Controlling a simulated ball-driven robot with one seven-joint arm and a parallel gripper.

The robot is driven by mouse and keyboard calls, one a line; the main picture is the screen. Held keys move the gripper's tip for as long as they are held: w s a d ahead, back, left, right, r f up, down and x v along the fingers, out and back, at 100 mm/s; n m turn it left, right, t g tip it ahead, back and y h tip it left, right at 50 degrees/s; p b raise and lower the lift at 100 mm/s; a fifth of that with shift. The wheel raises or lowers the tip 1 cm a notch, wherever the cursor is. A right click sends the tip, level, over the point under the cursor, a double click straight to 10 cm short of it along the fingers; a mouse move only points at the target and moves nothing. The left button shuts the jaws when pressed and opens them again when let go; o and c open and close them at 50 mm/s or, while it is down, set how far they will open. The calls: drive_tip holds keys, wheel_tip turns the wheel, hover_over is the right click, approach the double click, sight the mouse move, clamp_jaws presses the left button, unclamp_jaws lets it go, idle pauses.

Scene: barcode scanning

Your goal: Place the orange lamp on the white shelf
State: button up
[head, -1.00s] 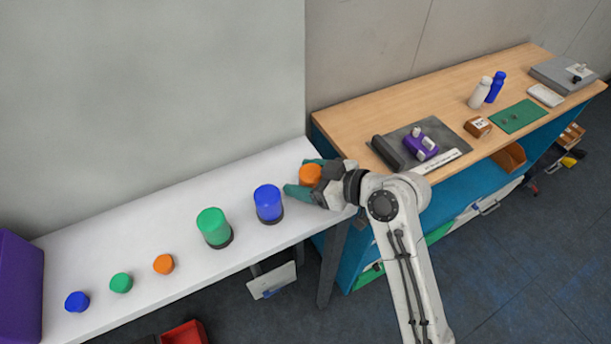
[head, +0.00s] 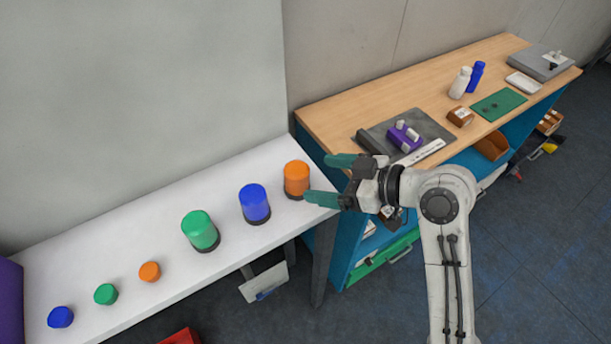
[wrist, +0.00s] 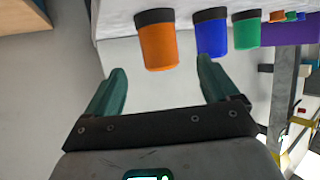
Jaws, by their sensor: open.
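The orange lamp (head: 297,178) stands upright on the white shelf (head: 140,230), near its right end, just right of the blue lamp (head: 254,203). My gripper (head: 325,178) is open and empty, to the right of the orange lamp and apart from it, with its green fingers pointing toward it. In the wrist view, the orange lamp (wrist: 158,46) shows on its dark base beyond the open fingers (wrist: 163,84), with nothing between them.
A green lamp (head: 200,230) and small orange (head: 150,271), green (head: 105,294) and blue (head: 60,317) caps stand leftward on the shelf. A wooden workbench (head: 340,112) with a purple device (head: 404,137) and bottles lies right. A wall rises behind the shelf.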

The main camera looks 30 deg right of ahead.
drive_tip(key=shift+v, duration=1.6)
